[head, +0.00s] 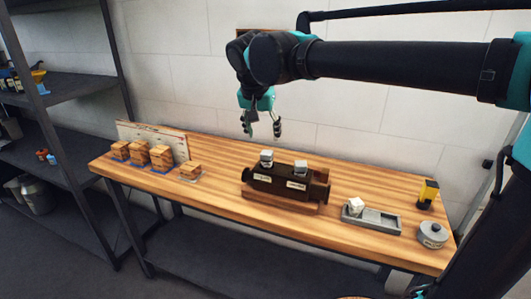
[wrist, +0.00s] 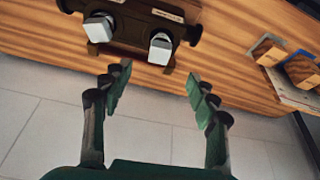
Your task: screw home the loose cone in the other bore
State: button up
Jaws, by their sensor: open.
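A dark block (head: 262,187) with two pale labels stands on a wooden base on the bench. Two silver square-headed cones stick up from its top, a left one (head: 266,158) and a right one (head: 300,168). Both heads also show at the top of the wrist view, one at left (wrist: 99,27) and one at right (wrist: 161,48). I cannot tell which is loose; the bores are hidden. My gripper (head: 263,132) hangs above and behind the block, apart from both cones. Its fingers (wrist: 157,78) are spread and hold nothing.
A grey tray (head: 382,221) with a pale cube (head: 355,206) lies right of the block. Near it are a round grey tin (head: 432,234) and a yellow-black device (head: 428,192). Several wooden blocks (head: 161,156) and a pale board (head: 150,137) stand left. A wall is behind.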

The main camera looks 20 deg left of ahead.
aim_at(266, 152)
jog(key=x, duration=1.1)
jog(key=shift+c, duration=0.2)
grip_shut()
jog(key=m+h, duration=0.1)
jog(key=m, duration=0.2)
jog(key=shift+r+m+h, duration=0.1)
jog(key=shift+m+h, duration=0.2)
jog(key=shift+m, duration=0.3)
jog(key=m+h, duration=0.1)
jog(key=m, duration=0.1)
jog(key=shift+m+g, duration=0.3)
jog(key=shift+m, duration=0.7)
